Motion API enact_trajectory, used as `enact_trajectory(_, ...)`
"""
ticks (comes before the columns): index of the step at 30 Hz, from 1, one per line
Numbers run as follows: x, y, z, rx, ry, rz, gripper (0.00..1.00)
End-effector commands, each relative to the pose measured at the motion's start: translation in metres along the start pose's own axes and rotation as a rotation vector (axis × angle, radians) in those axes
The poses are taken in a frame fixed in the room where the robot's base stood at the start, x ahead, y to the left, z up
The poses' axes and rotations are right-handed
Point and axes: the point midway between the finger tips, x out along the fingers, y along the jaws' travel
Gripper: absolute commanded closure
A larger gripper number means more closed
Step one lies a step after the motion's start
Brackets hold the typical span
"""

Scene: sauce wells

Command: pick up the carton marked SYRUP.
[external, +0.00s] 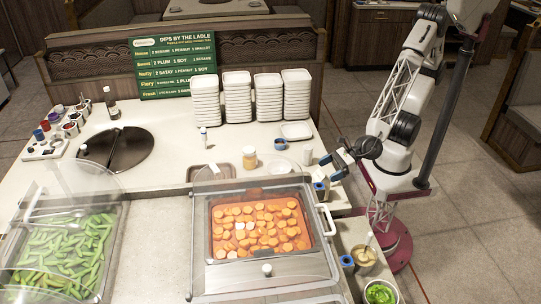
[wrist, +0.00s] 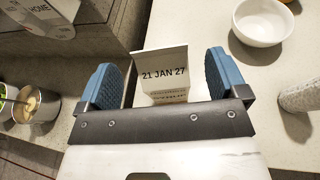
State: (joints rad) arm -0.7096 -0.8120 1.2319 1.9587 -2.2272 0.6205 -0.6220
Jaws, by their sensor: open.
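In the wrist view a small pale carton (wrist: 161,70) shows its top flap printed "21 JAN 27". Below it a strip of its face carries lettering that looks like SYRUP, partly cut off by my gripper's body. My gripper (wrist: 159,80) is open, with one blue padded finger on each side of the carton in the picture. Gaps show between the carton and both fingers. I cannot tell how deep the carton sits between them. In the external view my gripper (external: 332,168) is low over the counter's right edge; I cannot make out the carton there.
A white bowl (wrist: 263,20) and a pale speckled cylinder (wrist: 300,95) stand right of the gripper in the wrist view. Metal sauce cups (wrist: 37,105) are at left.

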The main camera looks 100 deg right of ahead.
Motion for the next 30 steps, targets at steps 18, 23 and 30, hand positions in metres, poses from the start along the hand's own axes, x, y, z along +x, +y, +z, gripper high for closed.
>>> enact_trajectory(18, 0.046, -0.001, -0.003, 0.0, 0.001, -0.001, 0.08)
enact_trajectory(23, 0.052, -0.001, -0.002, 0.0, 0.0, 0.0, 0.08)
enact_trajectory(30, 0.052, 0.0, -0.002, 0.0, 0.0, 0.0, 0.08)
